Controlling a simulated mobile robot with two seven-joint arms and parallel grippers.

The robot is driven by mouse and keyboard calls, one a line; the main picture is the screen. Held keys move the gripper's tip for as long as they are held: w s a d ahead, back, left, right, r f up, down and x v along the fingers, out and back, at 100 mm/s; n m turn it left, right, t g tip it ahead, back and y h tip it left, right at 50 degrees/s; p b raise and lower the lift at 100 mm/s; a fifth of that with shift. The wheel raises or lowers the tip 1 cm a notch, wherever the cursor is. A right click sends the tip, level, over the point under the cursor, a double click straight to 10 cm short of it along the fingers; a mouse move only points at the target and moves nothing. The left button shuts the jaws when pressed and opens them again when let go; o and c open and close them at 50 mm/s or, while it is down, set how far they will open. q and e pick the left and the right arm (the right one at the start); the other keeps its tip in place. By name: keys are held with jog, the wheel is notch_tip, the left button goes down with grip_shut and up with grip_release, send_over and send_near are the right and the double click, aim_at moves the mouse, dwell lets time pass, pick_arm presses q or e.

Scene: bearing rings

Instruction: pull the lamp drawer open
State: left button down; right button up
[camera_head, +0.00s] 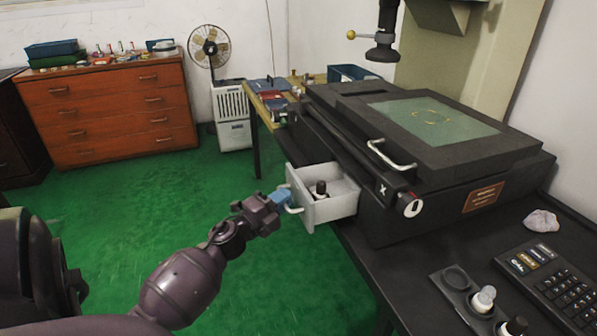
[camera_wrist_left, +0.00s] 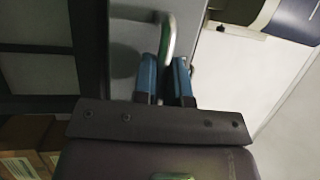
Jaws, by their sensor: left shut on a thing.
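The lamp drawer (camera_head: 328,207) is a pale grey drawer that stands out from the side of the black machine, open. A dark lamp-like piece (camera_head: 320,190) stands inside it. Its bar handle (camera_head: 291,197) is on the front face and also shows in the left wrist view (camera_wrist_left: 170,38). My left gripper (camera_head: 283,198) has blue fingertips and is shut on the handle. In the left wrist view its two blue fingers (camera_wrist_left: 166,80) reach up to the handle's lower end. My right gripper is not in view.
The black machine (camera_head: 440,160) with a green glass plate (camera_head: 437,118) sits on a dark table. A keypad (camera_head: 551,275) and a crumpled cloth (camera_head: 541,220) lie at the right. Green floor (camera_head: 130,215) is open left of the drawer. A wooden dresser (camera_head: 110,110) and fan (camera_head: 209,47) stand behind.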

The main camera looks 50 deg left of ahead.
pick_arm(q)
jog(key=shift+s, duration=0.2)
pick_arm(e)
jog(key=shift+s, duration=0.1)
pick_arm(q)
jog(key=c, duration=1.2)
grip_release()
jog(key=s, duration=0.3)
jog(key=s+f, duration=0.1)
jog(key=s, duration=0.3)
jog(key=s+f, duration=0.1)
jog(key=s, duration=0.2)
jog(key=shift+s+p, duration=0.3)
jog(key=shift+p, duration=0.05)
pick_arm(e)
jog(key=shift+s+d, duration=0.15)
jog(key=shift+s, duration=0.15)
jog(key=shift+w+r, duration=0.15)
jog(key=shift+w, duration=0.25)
